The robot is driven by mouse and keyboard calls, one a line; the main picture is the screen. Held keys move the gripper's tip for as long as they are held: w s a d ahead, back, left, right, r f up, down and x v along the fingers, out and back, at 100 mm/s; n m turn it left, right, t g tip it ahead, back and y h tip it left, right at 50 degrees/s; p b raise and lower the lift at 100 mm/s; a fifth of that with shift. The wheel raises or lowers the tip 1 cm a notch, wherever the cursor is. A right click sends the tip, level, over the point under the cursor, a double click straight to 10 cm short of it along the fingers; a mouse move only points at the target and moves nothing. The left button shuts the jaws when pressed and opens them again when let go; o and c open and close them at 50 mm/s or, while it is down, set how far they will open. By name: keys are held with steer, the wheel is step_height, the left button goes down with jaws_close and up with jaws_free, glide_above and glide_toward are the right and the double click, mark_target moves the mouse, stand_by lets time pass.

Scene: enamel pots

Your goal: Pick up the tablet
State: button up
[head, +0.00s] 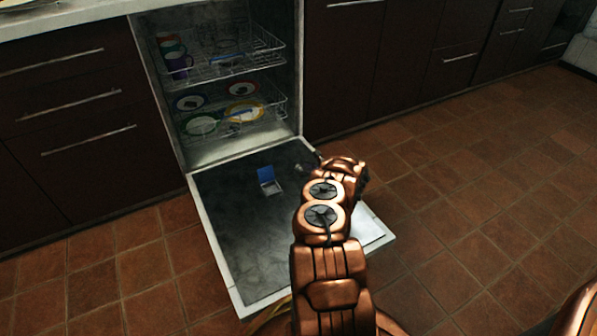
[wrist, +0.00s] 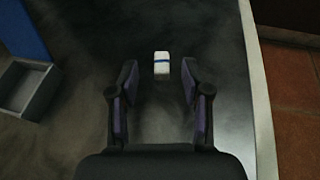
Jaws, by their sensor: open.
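The tablet (wrist: 161,65) is a small white block with a blue stripe, lying on the dark inner face of the open dishwasher door. In the wrist view my gripper (wrist: 159,80) is open and points down at the door. The tablet shows between and slightly beyond its two fingertips, with a gap on either side. Whether the fingers are level with it I cannot tell. In the head view the arm hides the gripper, and a small pale object (head: 298,167) beside the arm looks like the tablet.
A dispenser with a raised blue lid (head: 268,180) sits on the dishwasher door (head: 235,235), left of the tablet; its grey compartment (wrist: 25,92) is open. Racks (head: 235,60) with plates and cups stand inside. Door's pale edge (wrist: 258,90) lies to the right, with tiled floor beyond.

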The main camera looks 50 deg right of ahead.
mark_target(299, 167)
steer(key=b+x, duration=0.1)
steer(key=x, duration=0.2)
steer(key=shift+s+f+b, duration=0.1)
steer(key=shift+f+b, duration=0.2)
steer(key=shift+b, duration=0.05)
steer(key=shift+w+d, duration=0.15)
steer(key=shift+w, duration=0.4)
jaws_close()
